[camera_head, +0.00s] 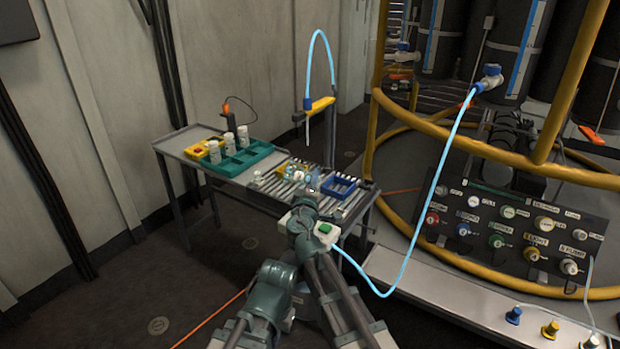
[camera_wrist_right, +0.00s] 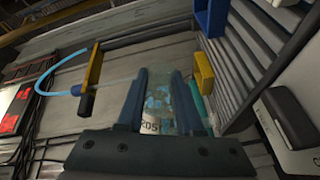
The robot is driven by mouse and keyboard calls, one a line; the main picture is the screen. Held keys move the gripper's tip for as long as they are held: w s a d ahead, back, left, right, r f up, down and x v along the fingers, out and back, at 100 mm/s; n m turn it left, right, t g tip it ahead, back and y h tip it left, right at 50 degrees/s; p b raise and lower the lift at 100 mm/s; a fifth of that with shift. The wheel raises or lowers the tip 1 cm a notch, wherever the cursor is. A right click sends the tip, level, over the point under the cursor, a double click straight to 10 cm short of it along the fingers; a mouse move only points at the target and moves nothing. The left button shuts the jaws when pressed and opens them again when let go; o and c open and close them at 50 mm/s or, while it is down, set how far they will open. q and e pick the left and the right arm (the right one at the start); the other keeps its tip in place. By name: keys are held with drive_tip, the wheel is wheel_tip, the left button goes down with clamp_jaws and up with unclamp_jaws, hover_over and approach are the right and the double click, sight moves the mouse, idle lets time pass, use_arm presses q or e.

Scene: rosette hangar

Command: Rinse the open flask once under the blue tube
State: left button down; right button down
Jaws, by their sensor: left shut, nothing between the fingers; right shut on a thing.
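The blue tube (camera_head: 318,36) arches over a yellow holder (camera_head: 320,104), with its thin pale end hanging down above the table. The holder (camera_wrist_right: 91,78) and the tube (camera_wrist_right: 45,80) also show in the right wrist view. My right gripper (camera_wrist_right: 157,98) is shut on a clear flask (camera_wrist_right: 178,102) with bluish spots and a partly readable label. In the head view the flask (camera_head: 295,172) is small, below the tube end; I cannot tell whether it is directly under it. My left gripper (camera_head: 297,224) is shut and empty, partly hidden among the arm links, near a white box with a green button (camera_head: 325,229).
A blue hose (camera_head: 415,235) runs from the white box to the tanks. A yellow railing and a labelled panel (camera_head: 505,226) stand at right.

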drive_tip(key=shift+f+n, duration=0.15)
drive_tip(key=shift+n, duration=0.75)
drive_tip(key=n, duration=0.2)
drive_tip(key=f+n+b, duration=0.1)
drive_tip(key=n, duration=0.1)
drive_tip(key=shift+n, duration=0.3)
drive_tip(key=n, duration=0.2)
drive_tip(key=shift+d+r+n, duration=0.1)
drive_tip(key=shift+d+n, duration=0.2)
drive_tip(key=n, duration=0.2)
drive_tip(key=d+n, duration=0.1)
drive_tip(key=n, duration=0.1)
drive_tip(key=shift+s+r, duration=0.1)
drive_tip(key=shift+s, duration=0.05)
wheel_tip(320, 180, up, 5)
drive_tip(key=n+p, duration=0.5)
drive_tip(key=shift+d+n, duration=0.1)
drive_tip(key=shift+n, duration=0.2)
drive_tip(key=shift+r+n+p, duration=0.4)
drive_tip(key=shift+n+p, duration=0.05)
drive_tip(key=shift+n, duration=0.35)
drive_tip(key=shift+r+n+p, duration=0.4)
drive_tip(key=shift+n+p, duration=0.05)
drive_tip(key=shift+n, duration=0.35)
